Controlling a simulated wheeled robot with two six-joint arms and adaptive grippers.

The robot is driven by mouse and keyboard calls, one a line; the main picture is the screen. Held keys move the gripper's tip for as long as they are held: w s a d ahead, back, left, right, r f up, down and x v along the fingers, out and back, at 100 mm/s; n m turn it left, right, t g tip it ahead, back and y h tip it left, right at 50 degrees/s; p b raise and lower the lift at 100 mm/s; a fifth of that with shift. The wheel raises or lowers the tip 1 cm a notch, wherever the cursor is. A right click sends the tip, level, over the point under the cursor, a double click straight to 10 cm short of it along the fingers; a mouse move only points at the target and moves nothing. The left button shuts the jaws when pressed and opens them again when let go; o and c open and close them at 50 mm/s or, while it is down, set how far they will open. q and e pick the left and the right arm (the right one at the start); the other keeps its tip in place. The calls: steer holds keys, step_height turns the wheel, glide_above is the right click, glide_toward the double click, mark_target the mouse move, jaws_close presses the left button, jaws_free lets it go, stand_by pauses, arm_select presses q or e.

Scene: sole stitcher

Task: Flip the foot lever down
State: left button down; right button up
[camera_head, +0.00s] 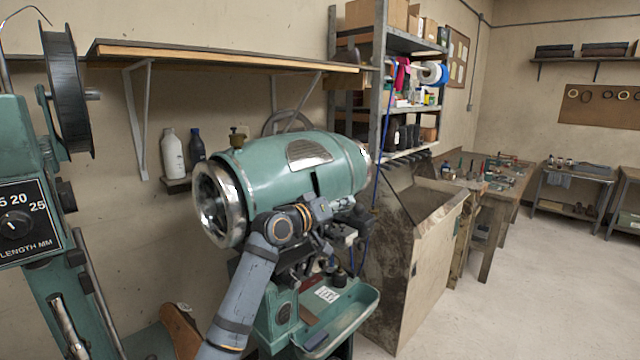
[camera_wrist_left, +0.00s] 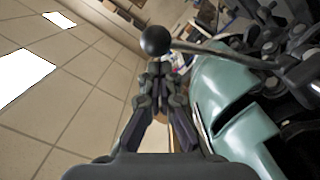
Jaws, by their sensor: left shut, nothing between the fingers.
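A lever with a round black knob (camera_wrist_left: 155,40) and a thin metal rod shows in the left wrist view. I take it to be the foot lever. Its rod runs right, above the green machine body. My left gripper (camera_wrist_left: 159,72) is shut and empty, its fingertips just below the knob in the picture. I cannot tell whether they touch it. In the head view my left gripper (camera_head: 350,203) is at the right side of the green stitching machine (camera_head: 275,168), and the lever cannot be made out there. My right gripper is not in view.
A second green machine with a length dial (camera_head: 17,224) stands at the left edge. A green tray (camera_head: 345,328) sits below my left arm. A worn metal bin (camera_head: 425,255) and a shelf rack (camera_head: 380,90) stand to the right. The floor at right is clear.

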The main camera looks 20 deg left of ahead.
arm_select(q)
step_height(320, 180, down, 14)
steer(key=s+d+m+y+b, duration=0.1)
steer(key=s+d+m+b, duration=0.1)
steer(key=m+b, duration=0.6)
steer(key=shift+d+b, duration=0.45)
steer(key=shift+b, duration=0.7)
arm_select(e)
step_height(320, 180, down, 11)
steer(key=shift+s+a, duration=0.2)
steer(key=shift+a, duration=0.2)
arm_select(q)
steer(key=shift+s+r, duration=0.1)
steer(key=shift+r, duration=0.05)
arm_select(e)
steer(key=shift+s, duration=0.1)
